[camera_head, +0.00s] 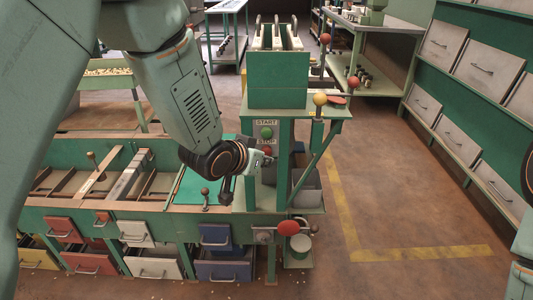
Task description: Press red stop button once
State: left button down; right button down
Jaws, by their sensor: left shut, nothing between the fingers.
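The red stop button (267,151) sits on the green post of the machine, below the STOP label (266,141). The green start button (267,132) is above it, under the START label. My left gripper (262,161) is shut and empty. Its tips are right beside the red button's lower edge in the picture; I cannot tell whether they touch it. Part of my right arm shows at the right edge, but its gripper is not visible.
A green hopper box (278,80) stands above the buttons. A yellow ball knob (320,99) and a red oval knob (288,228) stick out nearby. Coloured drawers (223,270) line the bench at lower left. Floor with yellow lines (420,253) is open at right.

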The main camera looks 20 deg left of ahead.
pick_arm(q)
jog(key=shift+w, duration=0.15)
jog(key=shift+w+a+p, duration=0.15)
jog(key=shift+w+p, duration=0.1)
jog(key=shift+p, duration=0.05)
jog(key=shift+w+a, duration=0.15)
jog(key=shift+w, duration=0.35)
dwell(1.0)
jog(key=shift+p, duration=0.3)
jog(key=shift+s+d, duration=0.3)
jog(key=shift+s, duration=0.6)
jog(key=s, duration=0.2)
jog(key=s+d+p, duration=0.1)
jog(key=s, duration=0.1)
jog(key=shift+s+d+p, duration=0.2)
jog(key=shift+s+p, duration=0.1)
jog(key=shift+s, duration=0.1)
